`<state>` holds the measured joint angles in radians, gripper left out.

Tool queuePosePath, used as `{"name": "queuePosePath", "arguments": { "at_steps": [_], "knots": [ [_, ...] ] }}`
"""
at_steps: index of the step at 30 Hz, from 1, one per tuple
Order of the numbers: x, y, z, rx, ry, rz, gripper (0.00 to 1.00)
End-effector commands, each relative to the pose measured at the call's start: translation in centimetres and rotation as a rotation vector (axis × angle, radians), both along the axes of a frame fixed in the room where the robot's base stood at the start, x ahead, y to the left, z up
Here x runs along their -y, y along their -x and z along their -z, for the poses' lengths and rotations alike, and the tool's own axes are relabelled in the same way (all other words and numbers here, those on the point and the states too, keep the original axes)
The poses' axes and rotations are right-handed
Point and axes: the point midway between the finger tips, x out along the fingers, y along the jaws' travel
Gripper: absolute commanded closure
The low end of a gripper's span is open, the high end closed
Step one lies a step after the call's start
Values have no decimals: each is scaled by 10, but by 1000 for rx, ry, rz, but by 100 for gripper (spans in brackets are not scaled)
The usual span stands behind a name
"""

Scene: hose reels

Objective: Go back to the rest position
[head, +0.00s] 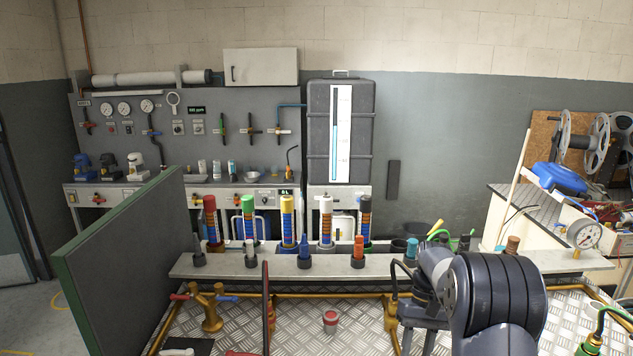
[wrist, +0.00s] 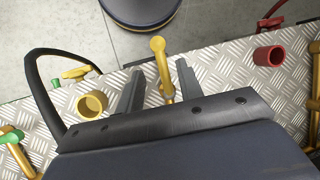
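My gripper (wrist: 160,70) shows in the wrist view with its two dark fingers spread apart. A yellow post with a rounded top (wrist: 158,48) stands in the gap between the fingers. I see clear space on both sides of it, and the fingers do not appear to grip it. In the head view my dark grey arm fills the lower right, and my fingertips cannot be made out there.
The wrist view shows a yellow cup-like fitting (wrist: 91,104), a black hose (wrist: 32,78) and a red cup (wrist: 268,56) on the diamond-plate bench. The head view shows a brass valve (head: 212,312), a grey rack shelf (head: 225,266) and a green-edged panel (head: 120,262).

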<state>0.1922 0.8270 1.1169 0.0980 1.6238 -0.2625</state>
Motion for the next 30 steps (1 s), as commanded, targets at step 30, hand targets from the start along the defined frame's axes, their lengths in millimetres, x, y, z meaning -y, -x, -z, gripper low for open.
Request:
{"name": "queuePosePath", "arguments": {
  "at_steps": [30],
  "knots": [
    [-16,15,30,7,4,167,65]
  ]
}}
